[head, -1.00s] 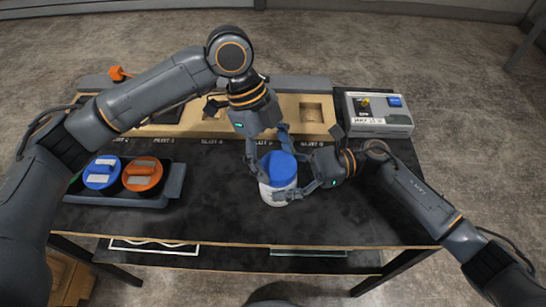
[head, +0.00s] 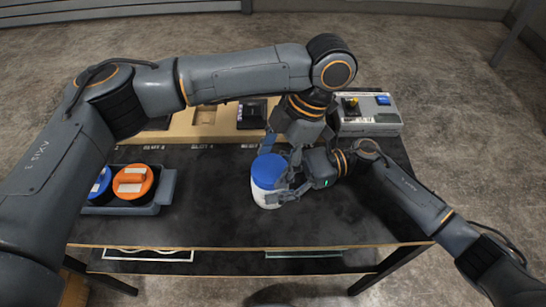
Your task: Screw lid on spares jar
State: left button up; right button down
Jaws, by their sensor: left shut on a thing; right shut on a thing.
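The spares jar is a white jar (head: 266,198) standing near the middle of the dark table, with a blue lid (head: 268,169) on its top. I cannot tell how tightly the lid sits. My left gripper (head: 279,154) reaches in from behind and above, its fingers shut on the blue lid; my wrist hides part of the far side. My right gripper (head: 286,192) comes from the right and is shut on the white body of the jar.
A grey tray (head: 168,191) at the left holds an orange-topped (head: 133,183) and a blue-topped container (head: 101,186). A wooden slotted holder (head: 205,119) with a black module (head: 252,113) stands behind. A grey control box (head: 367,116) is at back right. The table's front is clear.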

pick_arm(q)
jog(key=shift+m, duration=0.3)
jog(key=o, duration=0.7)
jog(key=shift+c, duration=0.2)
jog(key=shift+r, duration=0.1)
jog(key=shift+r, duration=2.15)
jog(key=shift+c, duration=0.4)
